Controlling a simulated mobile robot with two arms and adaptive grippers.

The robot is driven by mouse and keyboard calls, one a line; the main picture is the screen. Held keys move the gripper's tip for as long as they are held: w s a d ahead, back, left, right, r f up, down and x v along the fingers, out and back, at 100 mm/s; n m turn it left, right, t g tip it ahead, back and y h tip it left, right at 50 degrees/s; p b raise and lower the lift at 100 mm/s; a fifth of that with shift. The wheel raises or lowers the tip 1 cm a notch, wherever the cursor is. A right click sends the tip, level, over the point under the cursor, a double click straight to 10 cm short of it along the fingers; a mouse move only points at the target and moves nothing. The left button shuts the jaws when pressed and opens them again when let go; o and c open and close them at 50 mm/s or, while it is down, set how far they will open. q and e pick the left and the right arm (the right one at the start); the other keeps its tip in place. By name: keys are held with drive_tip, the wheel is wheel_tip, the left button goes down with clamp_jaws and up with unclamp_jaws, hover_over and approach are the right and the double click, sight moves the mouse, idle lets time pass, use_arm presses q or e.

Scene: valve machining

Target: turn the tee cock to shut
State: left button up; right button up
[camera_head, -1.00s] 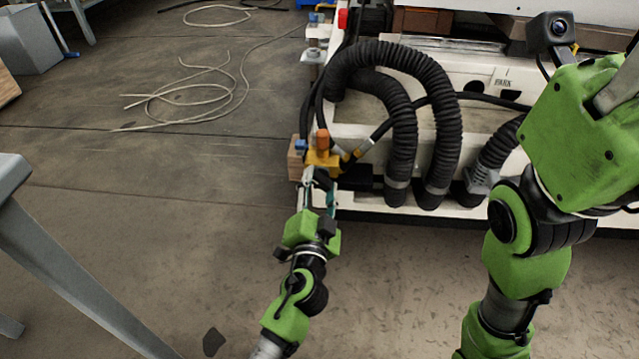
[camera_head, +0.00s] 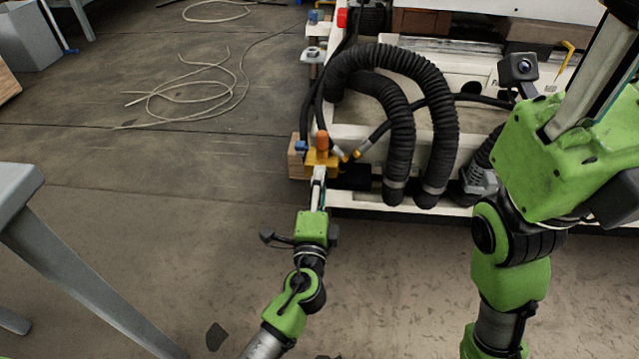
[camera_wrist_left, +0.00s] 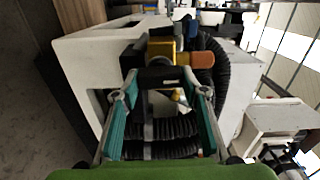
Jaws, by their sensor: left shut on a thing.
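The tee cock (camera_head: 322,160) is a yellow body with an orange cap and a blue part, at the near left corner of the white machine frame. It also shows in the left wrist view (camera_wrist_left: 161,50), with the orange cap to the right. My left gripper (camera_head: 319,172) reaches it from below. In the left wrist view, my left gripper's teal fingers (camera_wrist_left: 163,85) are shut on the tee cock's black part (camera_wrist_left: 160,76) between their tips. The exact handle angle is hard to tell. My right gripper (camera_head: 590,85) is partly cut off at the upper right, away from the cock.
Thick black corrugated hoses (camera_head: 440,110) arch just right of the cock. A wooden block (camera_head: 297,160) sits beside it on the left. A grey table (camera_head: 20,185) stands at the left.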

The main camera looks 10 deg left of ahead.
use_arm(q)
drive_tip(key=shift+d+m, duration=0.1)
drive_tip(key=shift+m, duration=0.3)
drive_tip(key=o, duration=1.1)
drive_tip(key=s, duration=1.2)
